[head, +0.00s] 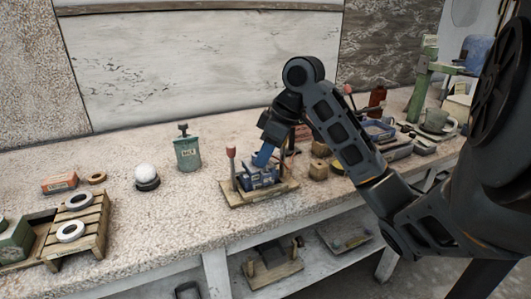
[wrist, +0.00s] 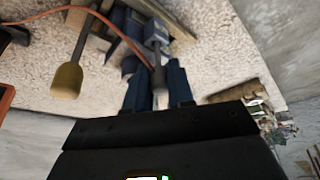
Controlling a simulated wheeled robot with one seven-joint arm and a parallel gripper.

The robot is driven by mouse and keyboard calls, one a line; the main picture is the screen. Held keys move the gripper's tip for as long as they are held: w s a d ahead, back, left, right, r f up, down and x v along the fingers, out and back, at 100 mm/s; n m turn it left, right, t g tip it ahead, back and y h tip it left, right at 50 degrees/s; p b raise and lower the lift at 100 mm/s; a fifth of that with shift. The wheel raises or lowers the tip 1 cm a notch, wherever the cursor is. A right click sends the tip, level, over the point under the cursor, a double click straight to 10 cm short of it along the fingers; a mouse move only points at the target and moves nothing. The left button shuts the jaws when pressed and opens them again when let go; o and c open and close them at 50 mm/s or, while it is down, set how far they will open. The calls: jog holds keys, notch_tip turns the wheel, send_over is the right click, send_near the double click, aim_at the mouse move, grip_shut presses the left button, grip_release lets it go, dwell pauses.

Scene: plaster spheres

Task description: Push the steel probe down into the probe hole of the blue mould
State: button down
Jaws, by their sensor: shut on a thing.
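The blue mould (head: 262,178) sits on a wooden board (head: 236,199) on the bench in the head view. My gripper (head: 263,158) points down at the mould from above, its blue fingers close over it. In the wrist view my gripper (wrist: 158,100) is shut on the steel probe (wrist: 159,80), a grey rod between the blue fingers. A reddish cable (wrist: 122,37) runs toward the probe. The fingers and arm hide the probe in the head view. I cannot tell whether its tip is in the hole.
A post with a reddish top (head: 231,153) stands beside the mould. A green container (head: 187,153), a white sphere on a dark base (head: 147,176) and a wooden rack with rings (head: 88,222) are to the left. Wooden blocks and tools crowd the right.

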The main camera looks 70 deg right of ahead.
jog(key=shift+r, duration=0.15)
jog(key=shift+r+p, duration=1.1)
jog(key=shift+p, duration=0.2)
jog(key=shift+p, duration=0.45)
dwell(0.9)
jog(key=shift+f+b, duration=0.95)
jog(key=shift+f, duration=0.35)
jog(key=c, duration=0.9)
grip_release()
jog(key=shift+r, duration=0.15)
jog(key=shift+r+p, duration=1.9)
jog(key=shift+p, duration=0.3)
